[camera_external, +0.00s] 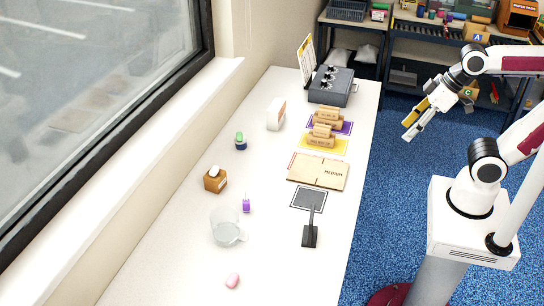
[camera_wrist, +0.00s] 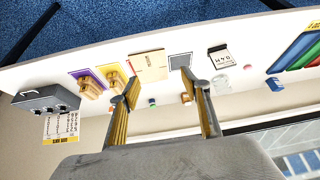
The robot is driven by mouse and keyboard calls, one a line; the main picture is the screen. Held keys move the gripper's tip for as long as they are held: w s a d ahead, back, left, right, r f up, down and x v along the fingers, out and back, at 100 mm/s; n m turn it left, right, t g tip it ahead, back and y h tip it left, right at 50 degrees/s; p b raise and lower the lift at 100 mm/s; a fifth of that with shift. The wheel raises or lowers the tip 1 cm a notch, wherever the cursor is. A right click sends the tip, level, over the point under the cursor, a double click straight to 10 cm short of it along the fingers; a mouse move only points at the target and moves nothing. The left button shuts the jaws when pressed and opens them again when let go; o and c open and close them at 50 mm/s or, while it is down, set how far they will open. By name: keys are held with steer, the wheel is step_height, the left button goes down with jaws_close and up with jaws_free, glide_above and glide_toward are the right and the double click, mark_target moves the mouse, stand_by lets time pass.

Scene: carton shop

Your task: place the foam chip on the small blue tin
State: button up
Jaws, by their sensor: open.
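A small rounded pink piece, which looks like the foam chip (camera_external: 233,281), lies on the near part of the white table. In the wrist view the foam chip (camera_wrist: 248,67) is a tiny pink spot right of the fingers. A small dark blue round thing with a green top, likely the small blue tin (camera_external: 241,146), stands by the window side of the table. It seems to show in the wrist view (camera_wrist: 152,103) between the fingers, too small to make out. My gripper (camera_external: 408,131) is open and empty, raised beyond the table's right edge; its fingers (camera_wrist: 166,86) stand apart.
A clear jug (camera_external: 227,228), a purple item (camera_external: 246,205) and a wooden tissue box (camera_external: 215,182) stand between chip and tin. A dark stand (camera_external: 310,236), flat carton (camera_external: 318,171), wooden blocks (camera_external: 322,136), white box (camera_external: 276,115) and grey machine (camera_external: 331,87) are also on the table.

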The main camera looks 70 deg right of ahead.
steer(key=shift+m, duration=0.3)
steer(key=s, duration=0.1)
steer(key=s+f, duration=0.2)
steer(key=shift+s+d, duration=0.35)
